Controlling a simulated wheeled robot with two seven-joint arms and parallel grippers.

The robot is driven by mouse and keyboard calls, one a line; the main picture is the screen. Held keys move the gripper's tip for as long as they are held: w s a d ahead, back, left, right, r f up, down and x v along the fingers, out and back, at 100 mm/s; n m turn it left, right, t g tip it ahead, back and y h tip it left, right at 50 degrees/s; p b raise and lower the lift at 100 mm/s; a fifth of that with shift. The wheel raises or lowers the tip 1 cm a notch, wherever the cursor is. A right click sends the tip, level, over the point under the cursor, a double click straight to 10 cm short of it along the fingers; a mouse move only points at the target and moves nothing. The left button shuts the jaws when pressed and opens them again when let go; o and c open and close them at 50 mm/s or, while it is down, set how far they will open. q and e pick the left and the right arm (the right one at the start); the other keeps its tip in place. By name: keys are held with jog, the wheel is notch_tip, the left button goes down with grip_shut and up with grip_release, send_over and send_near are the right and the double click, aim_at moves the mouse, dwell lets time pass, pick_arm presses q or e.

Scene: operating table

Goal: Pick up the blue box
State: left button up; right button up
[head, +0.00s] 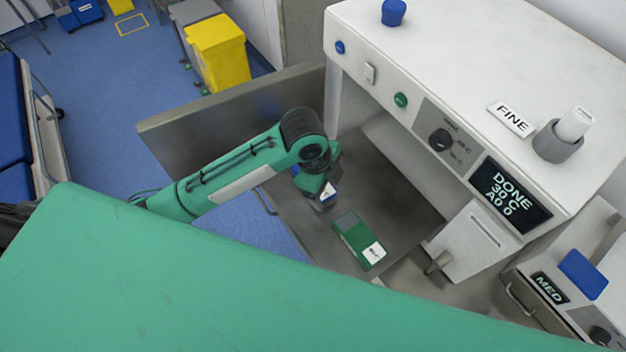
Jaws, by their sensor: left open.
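A blue box (583,274) sits on top of the grey device at the lower right. Another blue block (85,11) shows far off on the floor at the top left. My left gripper (325,203) is open and points down over the dark metal surface, just above and left of a green box (353,234) with a white label. It looks apart from the green box. A small white and blue patch shows at the gripper, and I cannot tell what it is. The right gripper is not in view.
A large white machine (480,45) with knobs and a "DONE" display (511,194) overhangs the metal surface (400,195). A yellow bin (221,55) stands on the floor behind.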

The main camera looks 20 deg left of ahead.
pick_arm(q)
jog(key=w+a+r+m+g+y, duration=0.1)
jog(key=w+a+r+m+y, duration=0.2)
jog(key=w+a+m, duration=0.25)
notch_tip(320, 180, down, 13)
jog(key=shift+w+d+f, duration=0.1)
jog(key=shift+w+f, duration=0.05)
jog(key=c, duration=1.2)
jog(key=shift+c, duration=0.4)
jog(key=shift+o, duration=0.2)
jog(key=shift+r, duration=0.25)
